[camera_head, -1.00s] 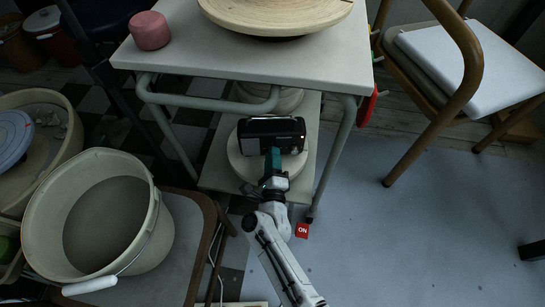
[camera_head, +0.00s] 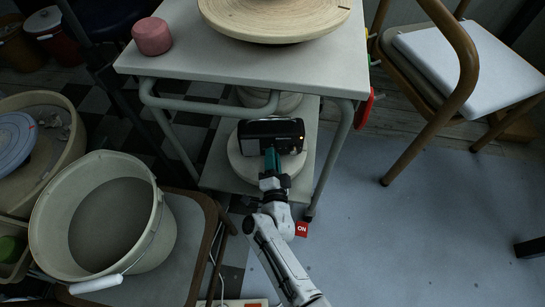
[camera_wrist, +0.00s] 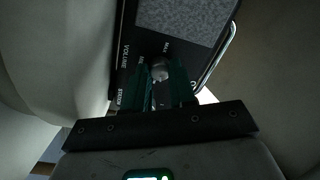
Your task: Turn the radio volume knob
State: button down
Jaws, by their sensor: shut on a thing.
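The black radio (camera_head: 271,129) sits on a round pale disc (camera_head: 240,165) on the lower shelf of the table, under the tabletop. In the wrist view the radio (camera_wrist: 185,20) shows its grey speaker cloth and panel lettering, with "VOLUME" readable on the left side. My gripper (camera_head: 271,153) reaches in from the front to the radio's face. In the wrist view its teal fingers (camera_wrist: 158,82) are shut on the knob, one on each side. Part of the knob is hidden between the fingers.
The tabletop (camera_head: 240,62) hangs above the radio, with a pink block (camera_head: 151,33) and a wooden wheel disc (camera_head: 275,18) on it. Table legs (camera_head: 331,160) stand either side. A bucket (camera_head: 60,225) is at left, a wooden chair (camera_head: 465,70) at right.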

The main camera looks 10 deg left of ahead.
jog(key=n+p, duration=0.1)
jog(key=n, duration=0.6)
jog(key=shift+n+y, duration=0.3)
jog(key=shift+n, duration=0.1)
jog(key=n+p, duration=0.1)
jog(key=n, duration=0.3)
jog(key=shift+n+g+p, duration=0.3)
jog(key=shift+n+p, duration=0.2)
jog(key=shift+n, duration=1)
jog(key=c, duration=0.9)
grip_release()
